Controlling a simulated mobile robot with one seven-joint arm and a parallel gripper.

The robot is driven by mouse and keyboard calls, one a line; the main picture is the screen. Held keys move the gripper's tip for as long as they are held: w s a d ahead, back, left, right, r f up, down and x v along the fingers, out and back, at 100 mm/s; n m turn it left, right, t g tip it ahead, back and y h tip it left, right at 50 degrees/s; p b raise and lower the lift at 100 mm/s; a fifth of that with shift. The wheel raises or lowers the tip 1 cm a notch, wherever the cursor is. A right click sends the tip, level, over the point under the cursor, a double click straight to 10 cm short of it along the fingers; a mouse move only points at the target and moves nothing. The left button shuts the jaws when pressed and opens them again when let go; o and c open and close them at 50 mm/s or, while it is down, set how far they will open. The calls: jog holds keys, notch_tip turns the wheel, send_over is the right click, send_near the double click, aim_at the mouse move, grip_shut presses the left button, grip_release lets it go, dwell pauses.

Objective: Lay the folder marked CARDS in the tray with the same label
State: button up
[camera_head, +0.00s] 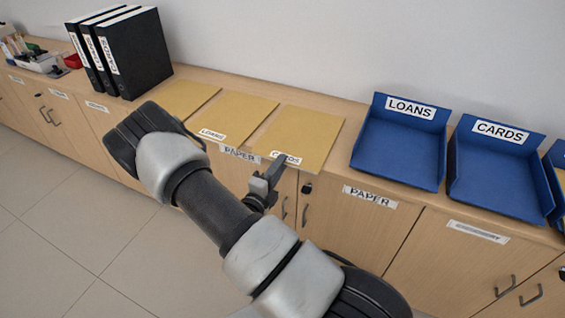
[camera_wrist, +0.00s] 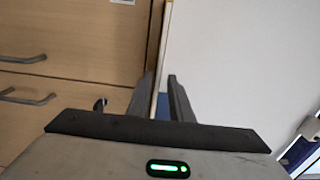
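The CARDS folder (camera_head: 300,132) is a flat tan folder, rightmost of three on the counter. Its label at the front edge is partly covered by my gripper. The blue CARDS tray (camera_head: 497,177) stands at the right, with its label on the raised back wall; it looks empty. My gripper (camera_head: 279,167) is at the front edge of the CARDS folder, by its label. In the wrist view, its two fingers (camera_wrist: 162,90) stand apart, one on each side of the counter-edge line. I cannot make out the folder between them.
The LOANS folder (camera_head: 233,117) and another tan folder (camera_head: 187,98) lie to the left. The blue LOANS tray (camera_head: 398,149) stands between the folders and the CARDS tray. A third blue tray (camera_head: 558,160) is cut off at the right. Black binders (camera_head: 137,55) stand farther left.

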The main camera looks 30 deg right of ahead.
jog(key=shift+w+d, duration=0.25)
jog(key=shift+d, duration=0.1)
grip_shut()
